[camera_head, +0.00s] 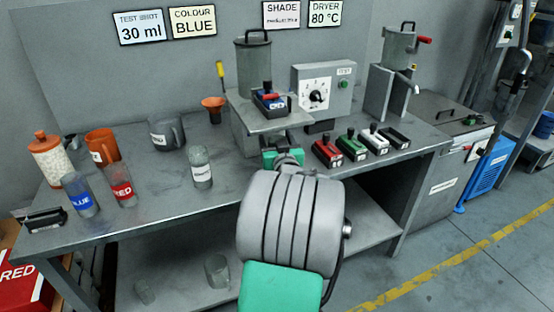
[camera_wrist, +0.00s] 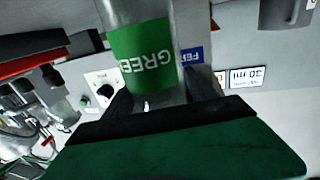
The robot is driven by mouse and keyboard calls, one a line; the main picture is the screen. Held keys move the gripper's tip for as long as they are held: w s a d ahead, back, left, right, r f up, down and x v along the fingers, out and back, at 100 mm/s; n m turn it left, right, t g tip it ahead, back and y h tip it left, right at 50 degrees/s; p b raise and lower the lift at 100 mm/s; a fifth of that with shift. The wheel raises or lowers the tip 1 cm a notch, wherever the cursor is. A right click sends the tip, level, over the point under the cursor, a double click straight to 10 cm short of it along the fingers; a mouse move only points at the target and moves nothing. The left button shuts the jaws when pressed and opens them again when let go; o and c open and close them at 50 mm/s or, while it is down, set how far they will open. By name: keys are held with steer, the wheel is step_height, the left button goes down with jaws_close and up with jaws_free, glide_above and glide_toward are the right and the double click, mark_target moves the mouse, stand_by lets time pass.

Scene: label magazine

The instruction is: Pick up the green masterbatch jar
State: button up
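The green masterbatch jar is a clear jar with a green label (camera_wrist: 145,52). It fills the upper middle of the wrist view, its lettering upside down. My gripper (camera_wrist: 160,95) has a dark finger on each side of the jar, and both appear to press against it. In the head view my gripper is mostly hidden behind my arm, with only a green part (camera_head: 270,158) showing near the bench's front edge. The green jar cannot be made out in the head view.
On the bench (camera_head: 130,213) stand a blue-labelled jar (camera_head: 79,196), a red-labelled jar (camera_head: 122,188) and a white-labelled jar (camera_head: 200,168). Mugs stand behind them. A raised stand (camera_head: 262,122) and several coloured magazines (camera_head: 352,146) are near my arm.

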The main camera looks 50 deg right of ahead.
jaws_close()
stand_by(0.5)
